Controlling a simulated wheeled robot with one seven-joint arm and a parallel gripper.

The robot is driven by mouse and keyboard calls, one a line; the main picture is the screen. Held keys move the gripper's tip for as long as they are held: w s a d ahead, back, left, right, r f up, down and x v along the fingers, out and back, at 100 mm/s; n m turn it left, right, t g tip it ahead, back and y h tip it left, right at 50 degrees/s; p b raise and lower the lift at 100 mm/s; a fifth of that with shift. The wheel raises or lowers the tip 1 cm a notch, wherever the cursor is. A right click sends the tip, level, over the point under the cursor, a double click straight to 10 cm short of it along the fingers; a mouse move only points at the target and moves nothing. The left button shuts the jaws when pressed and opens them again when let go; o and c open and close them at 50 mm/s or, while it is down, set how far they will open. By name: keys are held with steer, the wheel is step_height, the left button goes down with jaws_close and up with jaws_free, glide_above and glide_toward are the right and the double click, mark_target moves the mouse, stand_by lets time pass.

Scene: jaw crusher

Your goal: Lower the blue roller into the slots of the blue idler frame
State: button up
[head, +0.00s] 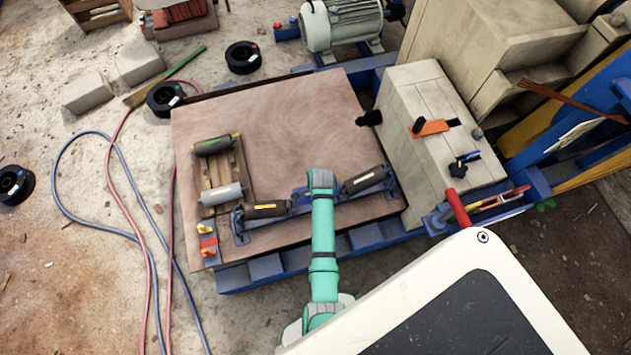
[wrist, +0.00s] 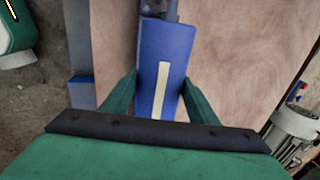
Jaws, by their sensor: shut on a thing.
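My gripper (head: 320,182) is above the middle of the blue idler frame (head: 240,228), which lies along the front of the brown board. In the wrist view my green fingers (wrist: 160,90) are shut on the blue roller (wrist: 178,50), one on each side. The roller has a cream stripe along its top. In the head view my gripper and arm mostly hide the roller. A dark roller with a yellow stripe (head: 266,209) sits at the frame's left, another (head: 364,180) at its right. I cannot tell whether the held roller's ends are in the slots.
A wooden pallet (head: 205,172) left of the frame bears a dark roller (head: 216,145) and a grey roller (head: 222,194). A red-and-blue tool (head: 208,241) lies near the front-left corner. A pale machine block (head: 440,140) stands on the right. The board's middle (head: 280,120) is clear.

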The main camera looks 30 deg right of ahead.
steer(key=shift+f, duration=2.1)
steer(key=shift+f, duration=2.1)
stand_by(0.8)
steer(key=o, duration=1.7)
steer(key=shift+o, duration=0.8)
steer(key=shift+a+f, duration=0.1)
steer(key=v, duration=1.1)
